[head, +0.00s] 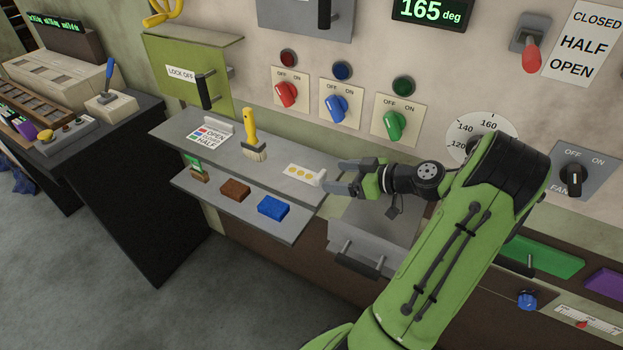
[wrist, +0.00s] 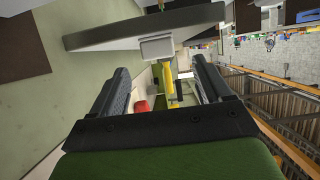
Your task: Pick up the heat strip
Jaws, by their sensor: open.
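The heat strip (head: 299,172), a pale card with yellow dots and a white block at its right end, lies on the upper grey shelf near its right end. My gripper (head: 335,177) is open just right of that block, its fingers pointing left along the shelf. In the wrist view, a pale block (wrist: 157,47), seemingly the strip's end, shows beyond and between the open fingers (wrist: 160,68). Nothing is held. Whether a finger touches the block I cannot tell; the dotted face is not clear in the wrist view.
A yellow-handled brush (head: 251,130) stands on the shelf left of the strip. A label card (head: 209,135) lies further left. A brown block (head: 235,190) and a blue block (head: 273,208) sit on the lower shelf. Red, blue and green knobs line the wall behind.

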